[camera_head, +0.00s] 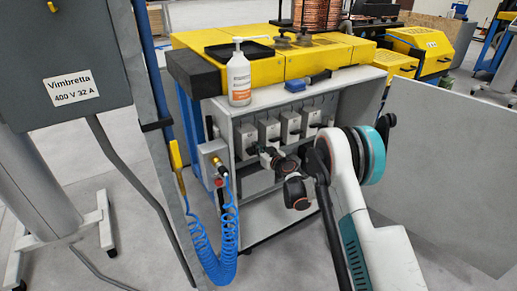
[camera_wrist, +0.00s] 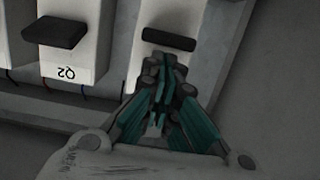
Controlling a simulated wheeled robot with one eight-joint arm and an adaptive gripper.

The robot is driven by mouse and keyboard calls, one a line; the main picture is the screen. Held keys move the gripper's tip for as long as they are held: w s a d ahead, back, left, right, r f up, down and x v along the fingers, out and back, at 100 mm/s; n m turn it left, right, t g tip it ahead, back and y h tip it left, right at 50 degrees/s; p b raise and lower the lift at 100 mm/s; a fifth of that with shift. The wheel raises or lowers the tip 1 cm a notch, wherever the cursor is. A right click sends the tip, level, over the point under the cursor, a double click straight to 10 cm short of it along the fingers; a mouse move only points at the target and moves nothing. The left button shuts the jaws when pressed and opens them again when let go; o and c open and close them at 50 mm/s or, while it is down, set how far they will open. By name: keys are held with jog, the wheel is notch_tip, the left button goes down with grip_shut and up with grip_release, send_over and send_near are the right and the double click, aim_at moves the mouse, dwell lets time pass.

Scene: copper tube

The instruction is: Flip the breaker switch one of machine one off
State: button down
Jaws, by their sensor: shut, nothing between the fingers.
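A row of grey breakers (camera_head: 291,125) with black levers sits inside the open front of the grey cabinet. In the upside-down wrist view, the breaker labelled Q2 (camera_wrist: 72,72) is on the left with its wide black lever (camera_wrist: 55,32). The breaker to its right (camera_wrist: 190,17) has a narrower-looking black lever (camera_wrist: 168,40); its label is hidden behind my fingers.
A white pump bottle (camera_head: 239,80) and a blue block (camera_head: 295,86) stand on the cabinet top (camera_head: 335,87). A small box with a red button (camera_head: 216,162) and a coiled blue hose (camera_head: 220,250) are left of my gripper. A grey panel (camera_head: 440,150) stands right of my arm.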

dwell(0.3)
jog(key=f, duration=0.2)
jog(key=shift+s+d+f, duration=0.25)
jog(key=shift+s+f, duration=0.1)
jog(key=shift+f, duration=0.05)
jog(key=shift+r, duration=0.1)
dwell(1.0)
